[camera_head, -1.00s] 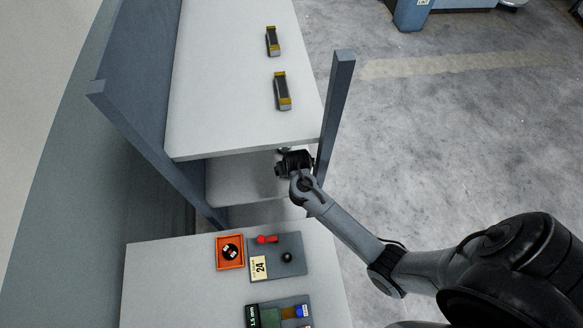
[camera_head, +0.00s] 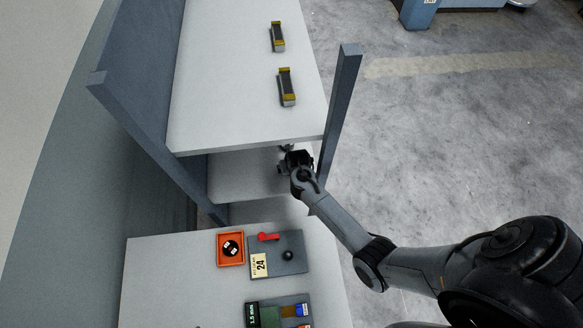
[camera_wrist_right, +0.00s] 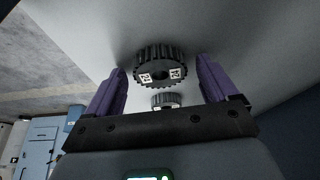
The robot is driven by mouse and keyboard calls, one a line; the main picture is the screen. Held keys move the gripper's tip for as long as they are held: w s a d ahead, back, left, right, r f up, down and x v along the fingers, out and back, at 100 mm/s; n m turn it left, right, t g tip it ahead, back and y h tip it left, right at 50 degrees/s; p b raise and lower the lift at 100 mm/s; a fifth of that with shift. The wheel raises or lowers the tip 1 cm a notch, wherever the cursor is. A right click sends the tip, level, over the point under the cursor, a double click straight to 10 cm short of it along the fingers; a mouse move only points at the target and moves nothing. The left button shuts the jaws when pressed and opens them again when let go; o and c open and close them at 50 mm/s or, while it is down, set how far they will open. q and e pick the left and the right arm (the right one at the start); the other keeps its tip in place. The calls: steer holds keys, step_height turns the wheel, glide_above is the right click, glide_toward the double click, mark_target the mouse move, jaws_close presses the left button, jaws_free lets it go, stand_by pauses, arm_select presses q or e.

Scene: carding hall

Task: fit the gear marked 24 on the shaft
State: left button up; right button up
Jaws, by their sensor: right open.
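In the right wrist view a dark toothed gear (camera_wrist_right: 158,70) with two white labels is between the fingers of my right gripper (camera_wrist_right: 163,66). The gripper is open, with gaps on both sides of the gear. In the head view my right gripper (camera_head: 288,158) reaches under the upper shelf, by the lower shelf (camera_head: 240,180). A card reading 24 (camera_head: 259,265) lies on a grey plate (camera_head: 290,266). A dark round post (camera_head: 288,255), perhaps the shaft, stands on that plate. My left gripper is not in view.
An orange tray (camera_head: 219,250) on the near table holds a dark round part with white labels. Two yellow-ended holders (camera_head: 287,87) stand on the upper shelf (camera_head: 220,100). A grey-blue post (camera_head: 342,100) rises close to my right arm.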

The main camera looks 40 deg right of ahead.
steer(key=shift+c, duration=0.3)
steer(key=c, duration=1.2)
steer(key=shift+r, duration=0.1)
